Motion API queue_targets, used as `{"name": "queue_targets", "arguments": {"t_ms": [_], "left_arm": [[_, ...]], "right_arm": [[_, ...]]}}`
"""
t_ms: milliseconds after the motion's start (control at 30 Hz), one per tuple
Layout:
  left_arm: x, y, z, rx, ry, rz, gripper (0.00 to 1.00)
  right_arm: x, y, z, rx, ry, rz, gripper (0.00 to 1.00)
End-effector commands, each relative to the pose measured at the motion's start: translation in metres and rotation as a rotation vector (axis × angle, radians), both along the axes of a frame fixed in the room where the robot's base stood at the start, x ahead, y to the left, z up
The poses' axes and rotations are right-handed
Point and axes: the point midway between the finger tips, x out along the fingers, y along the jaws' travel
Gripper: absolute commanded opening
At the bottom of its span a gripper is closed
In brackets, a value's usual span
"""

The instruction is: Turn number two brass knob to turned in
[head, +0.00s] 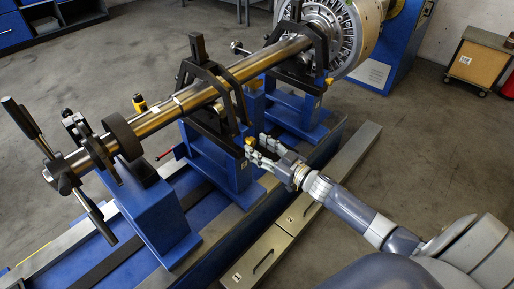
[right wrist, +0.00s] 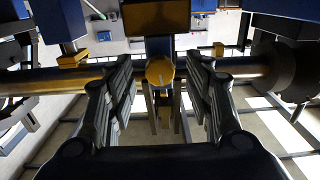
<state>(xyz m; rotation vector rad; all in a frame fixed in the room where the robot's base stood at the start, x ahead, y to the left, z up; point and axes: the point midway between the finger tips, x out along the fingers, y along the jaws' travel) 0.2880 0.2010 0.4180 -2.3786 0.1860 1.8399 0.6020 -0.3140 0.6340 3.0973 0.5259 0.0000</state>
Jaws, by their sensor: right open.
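A small brass knob (head: 249,141) sits on the near side of the blue middle pedestal (head: 215,160), under the black bearing bracket (head: 212,85). In the right wrist view the round knob (right wrist: 159,72) is centred between my fingers and shows a pale line on its face. My right gripper (head: 257,147) is open around the knob, with a gap visible on both sides in the right wrist view (right wrist: 163,78). I cannot read a number on the knob. My left gripper is not in view.
A long steel shaft (head: 165,112) runs above the pedestals to a bladed rotor (head: 325,28). A handled clamp (head: 95,215) stands at the near shaft end. Metal drawers marked 1 and 2 (head: 285,225) lie below my right arm. Open floor (head: 430,150) is at the right.

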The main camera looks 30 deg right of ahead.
Motion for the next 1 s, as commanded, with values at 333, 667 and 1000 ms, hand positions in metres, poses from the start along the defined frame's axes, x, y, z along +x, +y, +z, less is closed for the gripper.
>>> {"name": "queue_targets", "arguments": {"t_ms": [333, 667, 1000], "left_arm": [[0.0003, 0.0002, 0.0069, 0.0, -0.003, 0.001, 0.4], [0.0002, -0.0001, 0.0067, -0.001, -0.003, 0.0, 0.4], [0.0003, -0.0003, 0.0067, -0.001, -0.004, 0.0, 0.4]], "right_arm": [[0.0117, 0.0042, -0.0002, 0.001, 0.001, -0.001, 0.48], [0.0114, 0.004, -0.0001, 0.001, 0.001, -0.001, 0.03], [0.0113, 0.0041, 0.0002, -0.023, -0.008, 0.0, 0.03]]}}
